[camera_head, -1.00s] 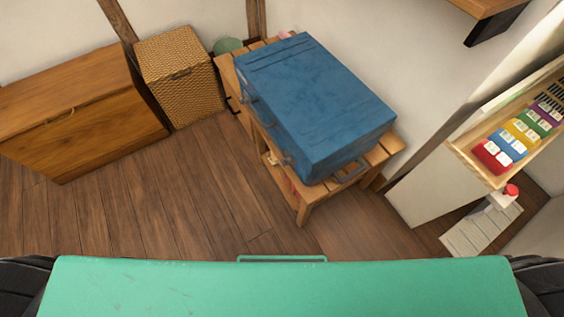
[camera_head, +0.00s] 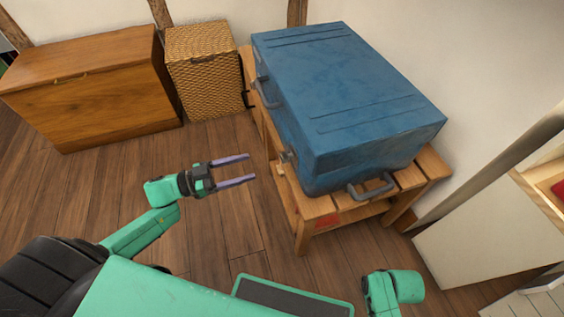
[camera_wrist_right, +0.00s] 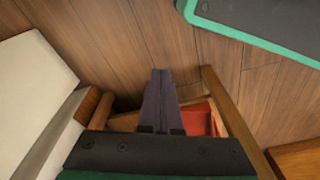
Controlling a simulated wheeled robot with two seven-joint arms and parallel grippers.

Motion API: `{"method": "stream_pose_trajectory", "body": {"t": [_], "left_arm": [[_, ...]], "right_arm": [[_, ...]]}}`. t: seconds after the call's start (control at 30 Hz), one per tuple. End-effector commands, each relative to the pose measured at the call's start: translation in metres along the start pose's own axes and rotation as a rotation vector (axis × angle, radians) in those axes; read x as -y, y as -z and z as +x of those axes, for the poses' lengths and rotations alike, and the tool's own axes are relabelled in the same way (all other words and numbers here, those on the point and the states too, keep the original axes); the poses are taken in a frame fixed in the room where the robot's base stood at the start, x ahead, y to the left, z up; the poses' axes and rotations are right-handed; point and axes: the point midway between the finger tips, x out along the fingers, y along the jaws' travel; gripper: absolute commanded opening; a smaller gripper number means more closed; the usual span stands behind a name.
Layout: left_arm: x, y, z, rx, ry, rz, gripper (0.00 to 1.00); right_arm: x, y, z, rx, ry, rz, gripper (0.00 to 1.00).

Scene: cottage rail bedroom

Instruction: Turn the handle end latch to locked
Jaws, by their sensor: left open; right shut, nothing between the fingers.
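A large blue suitcase (camera_head: 350,90) lies flat on a wooden slatted stand. A small metal latch (camera_head: 287,157) sits on its left side near the end with the grey handle (camera_head: 372,188); its lock position is too small to read. A second metal fitting (camera_head: 264,90) is farther along that side. My left gripper (camera_head: 250,168) is open and empty, left of the near latch and apart from it, its fingers pointing toward the suitcase. My right gripper (camera_wrist_right: 160,74) is shut and empty in the right wrist view; in the head view only part of its arm shows.
The wooden stand (camera_head: 318,206) has legs and a lower shelf with a red item (camera_head: 327,221). A wooden chest (camera_head: 95,95) and a wicker basket (camera_head: 205,75) stand at the back left. A pale cabinet (camera_head: 480,235) is at right. Floor left of the stand is clear.

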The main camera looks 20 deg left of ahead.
Motion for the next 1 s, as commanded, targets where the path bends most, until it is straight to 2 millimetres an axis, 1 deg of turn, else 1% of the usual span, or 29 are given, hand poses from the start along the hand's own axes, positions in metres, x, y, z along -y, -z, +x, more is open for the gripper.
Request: {"method": "stream_pose_trajectory", "body": {"t": [0.03, 0.2, 0.33, 0.4, 0.5, 0.7, 0.73, 0.77, 0.8, 0.87, 0.9, 1.0], "left_arm": [[0.001, 0.0, 0.015, -0.007, 0.0, 0.003, 0.7], [0.001, -0.001, 0.061, -0.005, 0.003, 0.001, 0.7], [0.001, -0.001, 0.088, -0.003, 0.003, 0.002, 0.7], [0.001, -0.001, 0.097, -0.002, 0.004, 0.001, 0.7], [0.001, -0.001, 0.103, 0.0, 0.003, 0.001, 0.7], [0.001, -0.001, 0.103, 0.001, 0.004, 0.001, 0.7], [0.001, -0.001, 0.103, 0.001, 0.004, 0.001, 0.66], [0.001, -0.001, 0.103, 0.001, 0.004, 0.001, 0.55], [0.001, -0.001, 0.103, 0.001, 0.004, 0.001, 0.4], [0.001, -0.001, 0.103, 0.001, 0.004, 0.001, 0.17], [0.001, -0.001, 0.103, 0.001, 0.004, 0.001, 0.01], [0.001, -0.001, 0.103, 0.001, 0.004, 0.001, 0.0]], "right_arm": [[0.001, 0.002, -0.002, -0.004, 0.002, -0.001, 0.0], [0.003, 0.008, -0.014, -0.009, 0.007, -0.004, 0.0], [0.005, 0.012, -0.022, -0.01, 0.011, -0.006, 0.0], [0.005, 0.013, -0.026, -0.011, 0.012, -0.007, 0.0], [0.006, 0.014, -0.028, -0.011, 0.013, -0.007, 0.0], [0.006, 0.014, -0.029, -0.011, 0.013, -0.007, 0.0], [0.006, 0.014, -0.029, -0.011, 0.013, -0.007, 0.0], [0.006, 0.014, -0.029, -0.011, 0.013, -0.007, 0.0], [0.006, 0.014, -0.029, -0.011, 0.013, -0.007, 0.0], [0.006, 0.014, -0.029, -0.011, 0.013, -0.007, 0.0], [0.006, 0.014, -0.029, -0.012, 0.013, -0.007, 0.0], [0.006, 0.014, -0.029, -0.012, 0.013, -0.008, 0.0]]}}
